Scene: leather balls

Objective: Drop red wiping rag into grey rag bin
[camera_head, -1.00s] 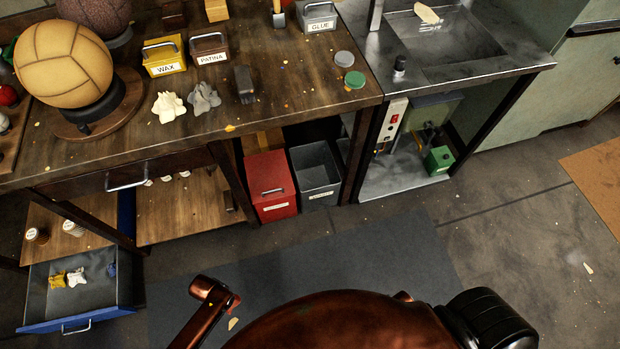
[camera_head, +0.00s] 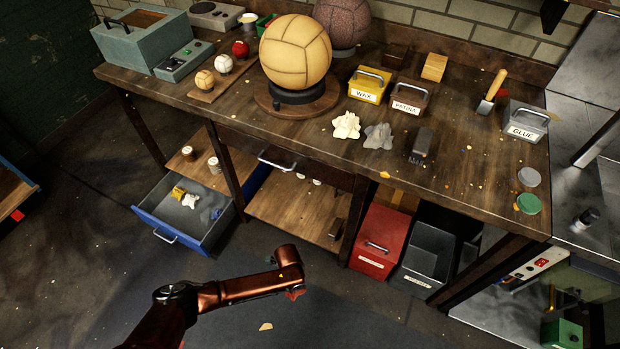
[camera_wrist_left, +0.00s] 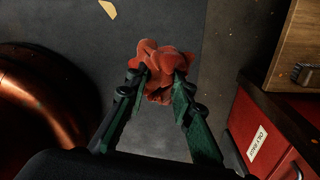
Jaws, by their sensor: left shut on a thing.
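The red wiping rag (camera_wrist_left: 158,62) is a crumpled cloth between the fingertips of my left gripper (camera_wrist_left: 161,82) in the left wrist view. The gripper is shut on it, above the dark floor mat. In the head view only a small red piece of the rag (camera_head: 294,294) shows below my wrist, and the fingers are hidden. The grey bin (camera_head: 428,257), open at the top, stands under the bench to the right of the rag, apart from it. Its label is too small to read. My right gripper is in neither view.
A red lidded bin (camera_head: 378,243) stands left of the grey bin and also shows in the left wrist view (camera_wrist_left: 250,120). A blue drawer (camera_head: 187,215) stands open at left, holding small rags. The bench (camera_head: 290,135) overhangs the bins.

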